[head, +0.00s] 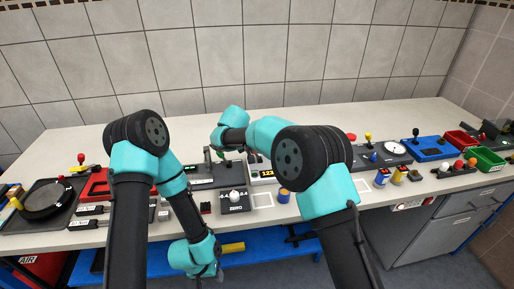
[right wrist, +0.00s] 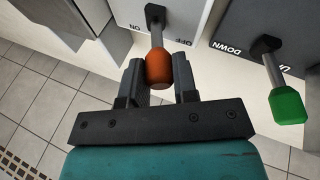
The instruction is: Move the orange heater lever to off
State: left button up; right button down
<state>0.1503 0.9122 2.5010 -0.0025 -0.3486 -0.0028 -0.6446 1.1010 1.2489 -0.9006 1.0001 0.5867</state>
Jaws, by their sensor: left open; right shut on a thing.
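In the right wrist view, the orange heater lever (right wrist: 158,68) has a rounded orange knob on a grey stem, on a panel with ON and OFF printed beside its base. The stem stands between the two words. My right gripper (right wrist: 160,76) is shut on the orange knob, one finger on each side. In the head view, my right arm reaches the back of the counter, and the orange lever cannot be made out there. My left gripper (head: 219,271) hangs low before the counter, open and away from the lever; its fingers are hard to see.
A green lever (right wrist: 287,104) on a panel marked DOWN stands right of the orange one. In the head view, a black pan (head: 45,198) is at left, a blue panel (head: 428,149) and a green bin (head: 487,160) at right.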

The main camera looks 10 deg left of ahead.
jog(key=shift+s+a+f, duration=0.1)
jog(key=c, duration=0.9)
grip_release()
jog(key=shift+r, duration=0.2)
jog(key=v, duration=1.7)
jog(key=shift+s, duration=0.1)
